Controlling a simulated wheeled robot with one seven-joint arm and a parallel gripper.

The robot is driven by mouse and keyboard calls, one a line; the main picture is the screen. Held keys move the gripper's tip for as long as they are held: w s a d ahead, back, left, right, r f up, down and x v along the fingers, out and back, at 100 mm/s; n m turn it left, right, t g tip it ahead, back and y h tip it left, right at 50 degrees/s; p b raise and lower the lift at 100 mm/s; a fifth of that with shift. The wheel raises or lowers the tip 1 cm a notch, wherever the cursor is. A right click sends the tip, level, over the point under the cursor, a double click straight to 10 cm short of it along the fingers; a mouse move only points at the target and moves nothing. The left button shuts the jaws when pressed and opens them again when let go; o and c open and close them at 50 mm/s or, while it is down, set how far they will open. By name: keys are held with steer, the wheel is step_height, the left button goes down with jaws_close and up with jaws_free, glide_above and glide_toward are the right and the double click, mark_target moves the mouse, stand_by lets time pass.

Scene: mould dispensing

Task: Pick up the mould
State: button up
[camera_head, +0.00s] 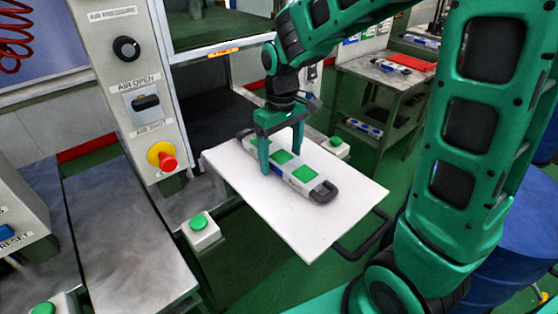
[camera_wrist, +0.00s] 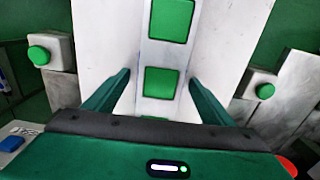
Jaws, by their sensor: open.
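The mould (camera_head: 293,172) is a long grey-white bar with green square pads on top and a dark loop handle at each end. It lies on a white board (camera_head: 300,226) in the middle of the head view. My gripper (camera_head: 282,167) is over the mould with one finger on either side of it. In the wrist view, the mould (camera_wrist: 160,109) runs up the middle between the two fingers of my gripper (camera_wrist: 160,88). The fingers are open, with a gap visible on each side. The mould's near end is hidden behind the gripper body in the wrist view.
A control panel (camera_head: 135,75) with a red-and-yellow button stands at the left. Green push buttons on boxes (camera_head: 201,231) (camera_head: 337,147) flank the board. A dark press opening lies behind it. A table (camera_head: 385,80) with other items stands at the back right. The board's front part is bare.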

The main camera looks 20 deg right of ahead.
steer(key=c, duration=1.8)
steer(key=shift+r, duration=0.1)
